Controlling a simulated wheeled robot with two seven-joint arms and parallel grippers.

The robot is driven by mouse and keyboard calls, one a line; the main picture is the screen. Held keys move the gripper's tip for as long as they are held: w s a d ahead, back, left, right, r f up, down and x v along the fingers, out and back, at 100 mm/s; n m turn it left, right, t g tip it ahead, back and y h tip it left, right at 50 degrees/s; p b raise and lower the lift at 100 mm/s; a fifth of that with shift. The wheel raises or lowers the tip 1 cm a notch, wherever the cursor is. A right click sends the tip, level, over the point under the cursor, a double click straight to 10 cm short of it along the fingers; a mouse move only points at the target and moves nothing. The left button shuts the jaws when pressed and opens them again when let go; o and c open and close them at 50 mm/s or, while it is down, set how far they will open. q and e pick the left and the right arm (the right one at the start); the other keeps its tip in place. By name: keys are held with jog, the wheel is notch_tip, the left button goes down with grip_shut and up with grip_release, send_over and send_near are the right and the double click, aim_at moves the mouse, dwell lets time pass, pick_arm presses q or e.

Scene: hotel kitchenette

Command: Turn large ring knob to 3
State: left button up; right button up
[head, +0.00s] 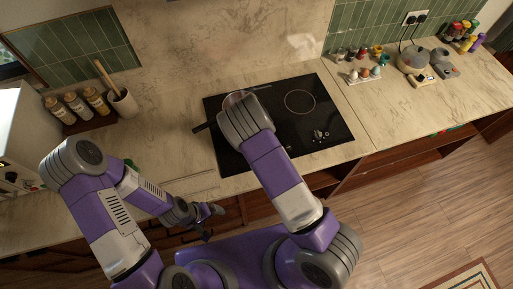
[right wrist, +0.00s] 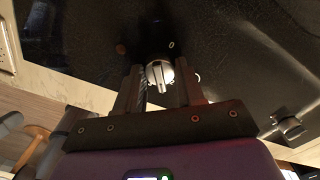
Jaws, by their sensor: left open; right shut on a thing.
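The black cooktop (head: 340,115) is set in the stone counter. In the right wrist view a round silver knob (right wrist: 160,73) with a raised bar stands on the black glass, between the fingers of my right gripper (right wrist: 157,80), which is shut on it. The bar points nearly straight up and down in that view. I cannot read any numbers around it. In the head view my right arm hides this knob and the right fingertips. Another knob (right wrist: 288,125) shows at the right of the wrist view. My left gripper (head: 213,222) is open and empty, in front of the counter edge.
A dark handle (head: 205,126) sticks out left of my right wrist on the cooktop. Bottles (head: 76,104) and a utensil crock (head: 123,103) stand at the back left. Small jars, eggs and a kettle (head: 411,61) stand at the right.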

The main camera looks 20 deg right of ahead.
jog(key=m+p, duration=0.1)
jog(key=m, duration=0.2)
jog(key=shift+r+m, duration=0.1)
jog(key=shift+m, duration=0.2)
jog(key=shift+w+m, duration=0.1)
jog(key=shift+m, duration=1.6)
jog(key=o, duration=1)
jog(key=shift+o, duration=0.2)
notch_tip(320, 180, up, 8)
jog(key=shift+f, duration=0.25)
